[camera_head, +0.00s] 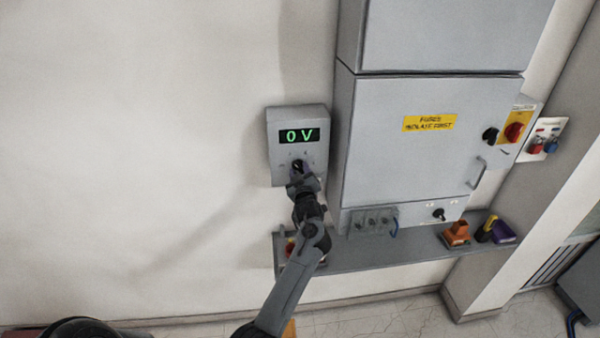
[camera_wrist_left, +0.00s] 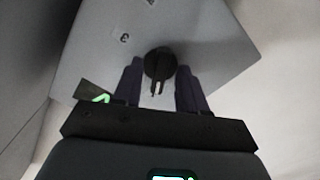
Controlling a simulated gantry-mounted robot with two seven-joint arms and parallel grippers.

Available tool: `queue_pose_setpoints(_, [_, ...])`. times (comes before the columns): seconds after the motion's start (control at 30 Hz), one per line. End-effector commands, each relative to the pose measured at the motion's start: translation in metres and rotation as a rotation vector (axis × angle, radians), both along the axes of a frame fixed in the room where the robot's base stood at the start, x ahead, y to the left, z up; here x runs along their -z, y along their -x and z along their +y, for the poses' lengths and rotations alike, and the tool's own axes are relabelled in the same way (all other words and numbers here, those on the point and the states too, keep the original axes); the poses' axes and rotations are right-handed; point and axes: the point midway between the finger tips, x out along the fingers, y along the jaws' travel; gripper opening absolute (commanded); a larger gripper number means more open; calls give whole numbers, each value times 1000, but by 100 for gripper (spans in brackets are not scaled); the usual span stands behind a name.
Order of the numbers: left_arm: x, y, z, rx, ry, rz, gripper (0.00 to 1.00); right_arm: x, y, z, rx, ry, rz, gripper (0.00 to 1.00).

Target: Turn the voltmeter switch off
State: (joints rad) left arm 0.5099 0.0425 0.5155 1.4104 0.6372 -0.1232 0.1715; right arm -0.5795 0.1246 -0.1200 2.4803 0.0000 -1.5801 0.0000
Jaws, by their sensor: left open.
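The voltmeter (camera_head: 299,117) is a grey box on the wall with a green display reading "0 V". Its black rotary switch (camera_head: 297,165) sits below the display, partly covered by my left gripper (camera_head: 300,180). In the left wrist view the switch (camera_wrist_left: 158,64) is a round black knob on the grey panel (camera_wrist_left: 215,45). The fingers of my left gripper (camera_wrist_left: 158,85) are open, one on each side of the knob, with gaps visible between. Whether they touch it cannot be told. My right gripper is not in view.
A grey cabinet (camera_head: 430,140) with a yellow label stands right of the voltmeter. The wall left of the voltmeter is bare.

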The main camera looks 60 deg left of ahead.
Motion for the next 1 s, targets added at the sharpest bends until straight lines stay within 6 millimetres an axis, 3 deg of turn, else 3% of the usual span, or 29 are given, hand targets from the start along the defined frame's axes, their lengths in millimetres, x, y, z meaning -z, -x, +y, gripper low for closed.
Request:
queue_pose_setpoints(0.17, [0, 0, 0, 0, 0, 0, 38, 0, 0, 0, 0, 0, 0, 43])
queue_pose_setpoints(0.4, [0, 0, 0, 0, 0, 0, 2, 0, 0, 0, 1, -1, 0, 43])
queue_pose_setpoints(0.43, [0, 0, 0, 0, 0, 1, 0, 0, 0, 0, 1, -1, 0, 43])
queue_pose_setpoints(0.77, [2, 0, 0, -1, 10, -20, 0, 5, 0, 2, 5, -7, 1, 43])
queue_pose_setpoints(1.0, [4, 0, -1, -1, 58, -120, 0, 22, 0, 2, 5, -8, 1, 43])
